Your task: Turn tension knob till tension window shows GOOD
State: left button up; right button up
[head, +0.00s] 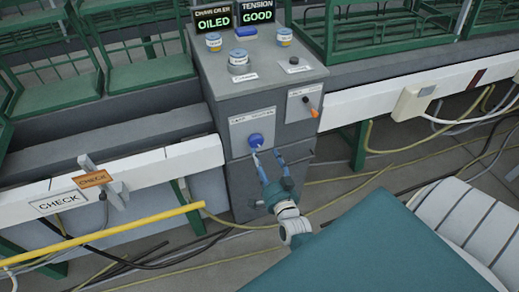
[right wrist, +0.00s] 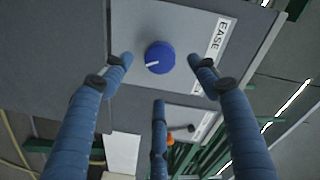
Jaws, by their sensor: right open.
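The tension window (head: 257,12) reads GOOD in green letters at the top of the grey cabinet. A blue round knob (head: 255,140) sits on a light plate on the cabinet front. In the right wrist view the knob (right wrist: 160,57) has a white pointer line, and its plate bears the word EASE. My right gripper (head: 266,153) is open just in front of the knob. In the wrist view its fingers stand apart around the knob, with gaps on both sides and nothing held. My left gripper is out of view.
A second window (head: 212,22) reads OILED. Several small pots stand on the cabinet top. A white rail with a CHECK sign (head: 60,201) runs left. Cables lie on the floor.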

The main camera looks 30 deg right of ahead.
jog(key=v, duration=0.5)
jog(key=shift+s, duration=0.1)
jog(key=shift+f, duration=0.1)
dwell(0.6)
jog(key=s+a+f+n+g+y, duration=0.25)
jog(key=s+a+f, duration=0.2)
jog(key=f, duration=0.55)
jog(key=s+a+f+n+g+y, duration=0.1)
jog(key=s+a+f+n+g, duration=0.3)
jog(key=f, duration=0.5)
jog(key=s+a+f+n+g+y, duration=0.1)
jog(key=s+a+f+n+y, duration=0.3)
jog(key=f, duration=0.6)
jog(key=s+d+f+n+g+h, duration=0.1)
jog(key=s+f+g, duration=0.3)
jog(key=s, duration=1)
jog(key=s+d+f+n+g+h, duration=0.1)
jog(key=s+f+n+g, duration=0.3)
jog(key=s+f, duration=0.5)
jog(key=s, duration=0.4)
jog(key=shift+s+n, duration=0.35)
jog(key=shift+s, duration=0.05)
jog(key=shift+h, duration=0.25)
